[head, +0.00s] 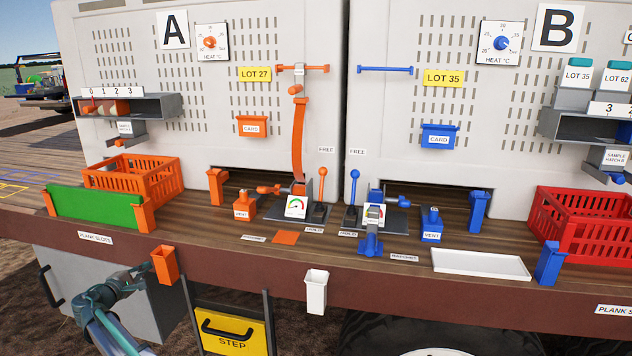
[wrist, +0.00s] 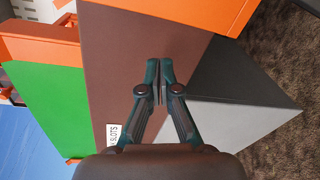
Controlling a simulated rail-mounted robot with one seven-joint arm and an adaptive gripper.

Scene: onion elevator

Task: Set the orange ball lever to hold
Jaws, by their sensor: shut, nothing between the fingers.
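The orange ball lever (head: 322,187) stands on the deck in front of cabinet A, at the middle of the head view. It points up, its ball at the top, below a small FREE label (head: 326,150). A small label (head: 314,230) lies at its base; its text is too small to read surely. My gripper (wrist: 159,82) is shut and empty in the wrist view, over the brown deck edge. In the head view my gripper (head: 128,283) is at the lower left, below the deck edge and far from the lever.
A blue ball lever (head: 353,188) stands just right of the orange one. An orange gauge stand (head: 297,207) is at its left. A white cup (head: 316,291) hangs on the front edge.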

